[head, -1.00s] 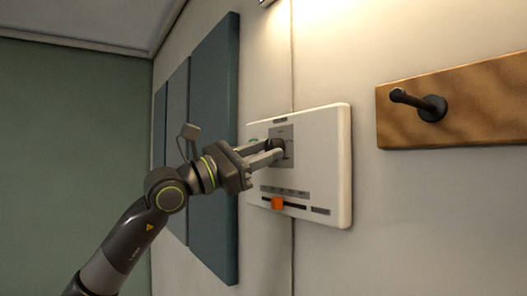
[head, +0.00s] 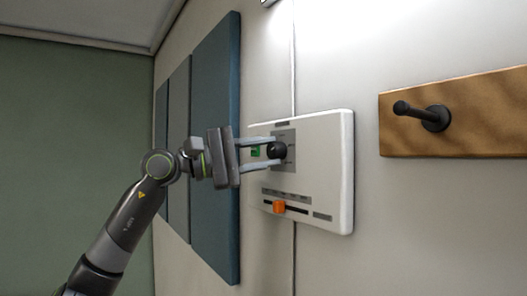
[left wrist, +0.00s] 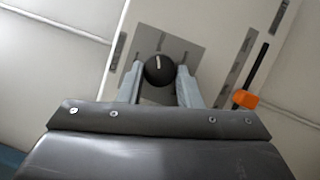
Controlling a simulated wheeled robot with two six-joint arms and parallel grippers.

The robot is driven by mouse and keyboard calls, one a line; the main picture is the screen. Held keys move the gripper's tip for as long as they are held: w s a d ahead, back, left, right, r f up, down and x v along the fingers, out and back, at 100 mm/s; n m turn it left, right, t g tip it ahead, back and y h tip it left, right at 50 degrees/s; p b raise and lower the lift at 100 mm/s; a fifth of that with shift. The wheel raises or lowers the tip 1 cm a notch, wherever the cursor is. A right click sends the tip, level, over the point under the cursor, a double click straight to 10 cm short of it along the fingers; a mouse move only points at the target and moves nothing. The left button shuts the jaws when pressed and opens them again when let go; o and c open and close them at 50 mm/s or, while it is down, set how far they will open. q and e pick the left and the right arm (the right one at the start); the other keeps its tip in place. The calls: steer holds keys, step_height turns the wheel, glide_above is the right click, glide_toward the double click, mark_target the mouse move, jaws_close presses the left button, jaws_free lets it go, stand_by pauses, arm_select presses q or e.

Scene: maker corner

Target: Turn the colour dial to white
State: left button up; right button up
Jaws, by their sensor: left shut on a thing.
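A white control panel (head: 335,170) is fixed to the wall. Its round black colour dial (head: 277,150) sits on a grey plate near the upper middle. My left gripper (head: 268,152) reaches in from the left, its two pale fingers shut on the dial from opposite sides. In the left wrist view, the dial (left wrist: 157,72) is between the fingertips, with a white pointer mark toward the top of the picture. The plate's labels are too small to read. My right gripper is not in view.
An orange slider (head: 279,207) sits low on the panel and a green element (head: 255,151) shows behind the fingers. A wooden board with a black peg (head: 436,118) hangs to the right. Blue wall panels (head: 215,190) are at left. Light falls on the wall above.

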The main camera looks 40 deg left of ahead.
arm_select(q)
steer(key=shift+r+m+g, duration=0.1)
steer(key=shift+m+g, duration=0.2)
steer(key=shift+m, duration=0.3)
steer(key=o, duration=1)
steer(key=shift+c, duration=0.2)
steer(key=shift+a, duration=0.1)
